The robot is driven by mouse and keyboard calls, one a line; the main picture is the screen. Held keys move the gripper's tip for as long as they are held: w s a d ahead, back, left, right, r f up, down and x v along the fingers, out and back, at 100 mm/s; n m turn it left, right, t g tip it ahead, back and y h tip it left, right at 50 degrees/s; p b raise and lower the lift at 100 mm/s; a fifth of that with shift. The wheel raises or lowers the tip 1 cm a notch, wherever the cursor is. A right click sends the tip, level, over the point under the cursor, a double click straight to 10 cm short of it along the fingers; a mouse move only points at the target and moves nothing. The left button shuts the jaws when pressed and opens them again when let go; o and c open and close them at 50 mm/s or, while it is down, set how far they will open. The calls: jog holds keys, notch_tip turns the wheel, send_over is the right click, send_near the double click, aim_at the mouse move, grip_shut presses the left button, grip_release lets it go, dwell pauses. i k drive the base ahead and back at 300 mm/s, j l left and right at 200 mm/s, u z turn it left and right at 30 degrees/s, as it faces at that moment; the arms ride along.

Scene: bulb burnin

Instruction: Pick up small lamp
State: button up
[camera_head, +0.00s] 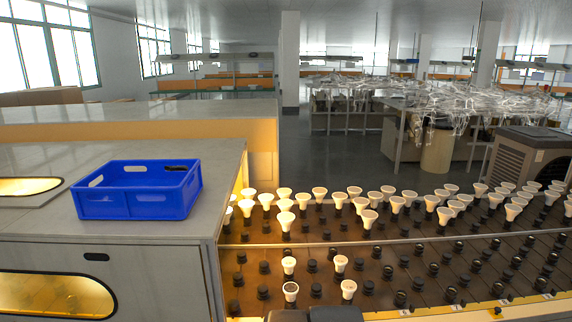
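Several small white reflector lamps stand upright in black sockets on the brown burn-in rack. Near the front, separate lamps stand apart: one at the left (289,265), one to its right (340,263), a dark-faced one (291,291) closer to me and another (348,289) near the front edge. Behind them, lamps crowd together in rows, including a glowing one (285,204) at the left. Dark parts that look like my arm show at the bottom edge, below the front lamps. My gripper's fingers are not visible, so I see no lamp held.
A blue crate (130,207) stands on the grey cabinet top (40,222) at the left; a dark item shows inside. Many empty black sockets (264,292) fill the rack's front. A grey cooler unit (525,165) stands behind right. Open floor (340,160) lies beyond the rack.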

aim_at(291, 288)
jog(key=k, duration=0.1)
jog(key=i+l+u, duration=0.1)
jog(key=i+u, duration=0.25)
jog(key=i+l+u, duration=0.2)
jog(key=u, duration=0.2)
jog(key=i+l+u, duration=0.35)
jog(key=i+j, duration=0.05)
